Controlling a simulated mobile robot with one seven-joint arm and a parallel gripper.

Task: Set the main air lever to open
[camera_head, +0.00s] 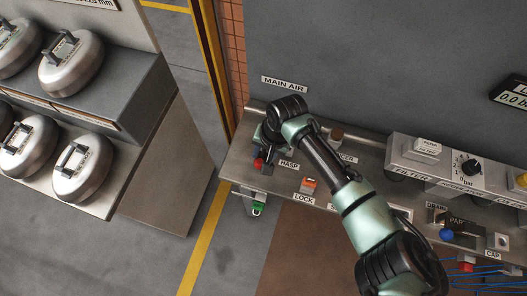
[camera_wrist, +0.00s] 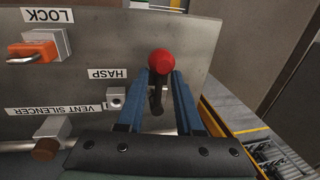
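The main air lever has a red ball knob (camera_wrist: 161,61) on a dark stem and shows near the top centre of the wrist view. In the head view the red knob (camera_head: 258,163) is at the left end of the panel, below the MAIN AIR label (camera_head: 284,83). My gripper (camera_wrist: 160,78) is open, its two blue fingers either side of the lever with gaps visible between them and the stem. In the head view my arm covers most of the lever and gripper. The lever's set position cannot be told.
Beside the lever are a HASP fitting (camera_wrist: 116,98), an orange lock (camera_wrist: 30,51) and a brown-capped vent silencer (camera_wrist: 46,149). A filter unit (camera_head: 424,150) is further right. A rack of metal domes (camera_head: 72,62) stands left across a floor gap.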

